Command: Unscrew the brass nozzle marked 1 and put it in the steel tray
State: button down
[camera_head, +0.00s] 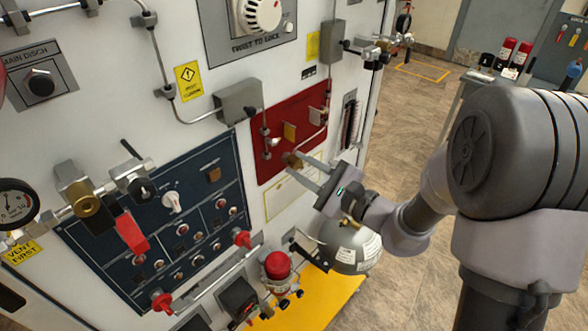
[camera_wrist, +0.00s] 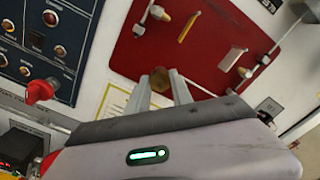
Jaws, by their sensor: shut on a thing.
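My gripper (camera_head: 302,166) is at the lower edge of the red panel (camera_head: 262,112) on the white console. Its fingers are shut on a small brass nozzle (camera_head: 289,159). In the wrist view the nozzle (camera_wrist: 160,77) shows dark brass between the fingertips, in front of the panel's lower edge. Its number cannot be read, and I cannot tell whether it is still threaded in. I cannot make out the steel tray in either view.
A blue switch panel (camera_head: 165,220) with red knobs is left of my gripper. A round grey tank (camera_head: 345,248) sits below it, beside a red-capped fitting (camera_head: 278,265). Open floor lies between.

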jog(key=shift+f+n+b, duration=0.15)
jog(key=shift+n+b, duration=0.45)
jog(key=shift+f+n+b, duration=0.1)
jog(key=shift+n+b, duration=0.6)
jog(key=shift+b, duration=0.35)
jog(key=shift+n+b, duration=0.6)
jog(key=shift+b, duration=0.2)
jog(key=shift+r+n, duration=0.25)
jog(key=shift+n, duration=0.15)
jog(key=n, duration=0.3)
jog(key=shift+n, duration=0.4)
